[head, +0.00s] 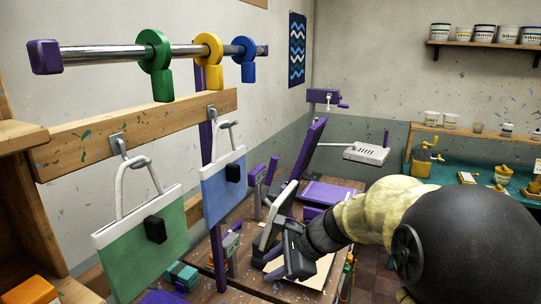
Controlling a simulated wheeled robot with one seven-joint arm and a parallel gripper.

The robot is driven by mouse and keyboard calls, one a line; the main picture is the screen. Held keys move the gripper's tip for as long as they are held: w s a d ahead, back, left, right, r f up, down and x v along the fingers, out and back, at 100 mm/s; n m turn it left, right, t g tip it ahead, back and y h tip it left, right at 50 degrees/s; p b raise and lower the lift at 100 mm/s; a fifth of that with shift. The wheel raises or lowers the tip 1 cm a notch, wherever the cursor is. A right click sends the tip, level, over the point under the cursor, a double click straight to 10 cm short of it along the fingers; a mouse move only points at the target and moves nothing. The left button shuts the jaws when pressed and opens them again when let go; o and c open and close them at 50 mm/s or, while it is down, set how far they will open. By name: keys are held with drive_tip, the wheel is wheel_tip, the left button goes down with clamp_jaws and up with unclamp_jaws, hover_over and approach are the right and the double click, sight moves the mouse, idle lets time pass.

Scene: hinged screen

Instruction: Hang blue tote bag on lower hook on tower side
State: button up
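The blue tote bag (222,197) hangs upright by its white handles from a grey hook (211,112) on the wooden rail. It has a pale top band and a black block on its front. A green tote bag (150,262) hangs from another rail hook (118,145) to its left. My gripper (284,243) is right of the blue bag and lower, apart from it, over the work table. Its fingers blend with grey parts behind, so its opening is unclear. I cannot pick out the lower hook on the tower side with certainty.
A metal bar (110,53) with green, yellow and blue rings runs above the bags. A purple post (215,245) stands by the blue bag. Purple and grey press parts (310,145) crowd the table behind my gripper. A teal-topped bench (450,172) is at right.

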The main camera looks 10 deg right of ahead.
sight(239, 173)
drive_tip(key=w+r+m+t+y+p, duration=0.2)
drive_tip(key=w+r+m, duration=0.1)
drive_tip(key=r, duration=0.6)
drive_tip(key=w+r+m+t+y+p, duration=0.1)
drive_tip(key=w+r+m+t+y, duration=0.1)
drive_tip(key=r, duration=0.8)
drive_tip(key=w+m+y, duration=0.1)
drive_tip(key=w+m, duration=0.1)
drive_tip(key=w, duration=0.1)
drive_tip(key=shift+w+d+r+p, duration=0.15)
drive_tip(key=shift+d+r+p, duration=0.05)
drive_tip(key=shift+p, duration=0.2)
drive_tip(key=b+x, duration=0.1)
drive_tip(key=x, duration=0.7)
drive_tip(key=shift+a, duration=0.1)
drive_tip(key=c, duration=0.7)
clamp_jaws()
